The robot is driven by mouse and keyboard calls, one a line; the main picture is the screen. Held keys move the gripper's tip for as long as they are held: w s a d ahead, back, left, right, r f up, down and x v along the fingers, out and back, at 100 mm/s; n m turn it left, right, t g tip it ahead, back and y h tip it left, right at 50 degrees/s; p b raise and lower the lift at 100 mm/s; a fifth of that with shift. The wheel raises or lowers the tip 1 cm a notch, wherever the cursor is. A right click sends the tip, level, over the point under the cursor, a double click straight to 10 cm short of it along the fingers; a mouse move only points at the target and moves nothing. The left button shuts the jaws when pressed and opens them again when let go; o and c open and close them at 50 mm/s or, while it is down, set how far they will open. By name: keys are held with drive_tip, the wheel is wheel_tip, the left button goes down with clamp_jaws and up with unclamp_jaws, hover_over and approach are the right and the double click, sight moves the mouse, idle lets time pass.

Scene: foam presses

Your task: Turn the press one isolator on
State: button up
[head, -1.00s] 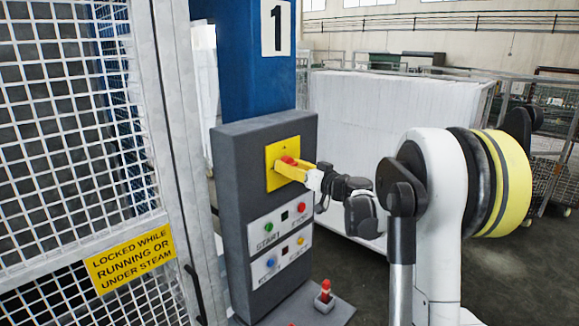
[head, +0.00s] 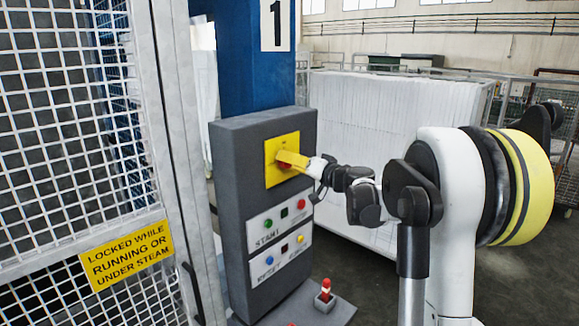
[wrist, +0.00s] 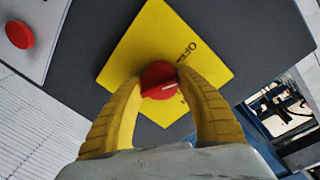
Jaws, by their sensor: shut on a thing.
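The press one isolator is a red rotary knob (wrist: 158,80) on a square yellow plate (wrist: 165,40), high on a grey control box. In the head view the plate (head: 282,150) sits below the blue post marked 1. My gripper (wrist: 158,88) has its two yellow fingers shut on the knob, one on each side. In the head view my gripper (head: 295,160) reaches the plate from the right and hides much of the knob. In the wrist view the plate looks tilted, with the letters OFF partly readable near its right side.
The grey control box (head: 232,180) carries start, stop and reset buttons below the isolator. A mesh guard (head: 75,130) with a yellow sign stands at left. White stacked foam (head: 390,120) stands behind my arm.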

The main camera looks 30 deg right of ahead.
drive_tip(key=m+b, duration=0.2)
drive_tip(key=m, duration=0.4)
drive_tip(key=shift+g, duration=0.3)
drive_tip(key=m+y+b, duration=0.1)
drive_tip(key=m+b, duration=0.1)
drive_tip(key=m, duration=0.4)
drive_tip(key=shift+d+r, duration=0.1)
idle(0.3)
drive_tip(key=o, duration=1.2)
drive_tip(key=v, duration=1.2)
drive_tip(key=shift+r, duration=0.15)
